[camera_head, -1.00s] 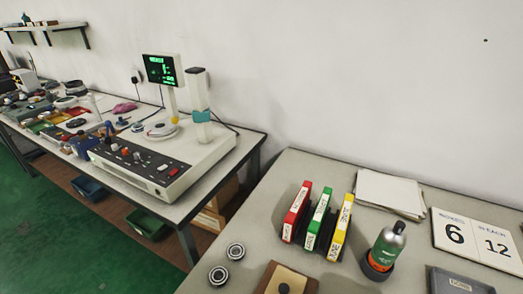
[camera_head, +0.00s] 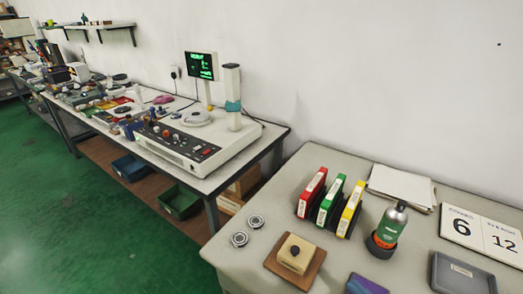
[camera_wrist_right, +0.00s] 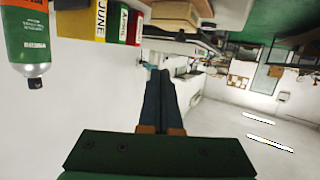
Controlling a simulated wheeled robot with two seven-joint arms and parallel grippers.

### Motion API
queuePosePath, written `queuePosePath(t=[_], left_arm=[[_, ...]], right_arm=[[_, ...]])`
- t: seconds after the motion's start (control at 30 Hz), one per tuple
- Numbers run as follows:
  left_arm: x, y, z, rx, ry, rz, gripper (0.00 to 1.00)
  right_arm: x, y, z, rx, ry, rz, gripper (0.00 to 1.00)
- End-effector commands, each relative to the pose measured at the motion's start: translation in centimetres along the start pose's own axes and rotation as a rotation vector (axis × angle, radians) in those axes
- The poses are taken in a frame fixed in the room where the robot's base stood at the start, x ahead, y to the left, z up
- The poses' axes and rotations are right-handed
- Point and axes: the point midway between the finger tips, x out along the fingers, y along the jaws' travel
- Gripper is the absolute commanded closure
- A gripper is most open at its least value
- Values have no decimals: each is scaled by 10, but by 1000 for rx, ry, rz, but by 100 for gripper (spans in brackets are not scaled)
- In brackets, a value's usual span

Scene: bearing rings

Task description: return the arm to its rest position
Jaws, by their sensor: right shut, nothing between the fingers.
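My right gripper (camera_wrist_right: 160,75) shows in the right wrist view, its two dark fingers together with nothing between them. The picture there is upside down, and the fingers stand clear of the bottle and binders. I cannot make out either gripper in the head view, and my left gripper is in neither current view. Two bearing rings (camera_head: 256,222) (camera_head: 239,239) lie flat on the near table (camera_head: 230,262), close to its left edge.
A brown board with a cream block (camera_head: 295,254), several binders (camera_head: 331,203), a bottle (camera_head: 391,225), papers (camera_head: 401,187), a number card (camera_head: 482,238) and a grey tray (camera_head: 463,274) occupy the table. A flat blue-purple thing (camera_head: 366,284) lies at the bottom edge. The test bench (camera_head: 205,150) stands left.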

Motion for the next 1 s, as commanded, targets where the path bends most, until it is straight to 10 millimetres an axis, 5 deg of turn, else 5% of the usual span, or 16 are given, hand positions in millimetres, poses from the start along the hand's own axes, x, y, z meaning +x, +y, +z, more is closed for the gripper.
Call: queuePosePath(t=[0.2,0.37,0.77,1.0], left_arm=[[0,0,1,0,-2,0,100],[0,0,2,0,-4,0,100],[0,0,3,0,-6,0,100],[0,0,4,0,-7,1,100]], right_arm=[[2,12,24,46,-202,295,100],[-14,-4,52,108,-455,401,100],[-75,-104,78,222,-996,199,100],[-55,-109,147,222,-1060,179,100]])
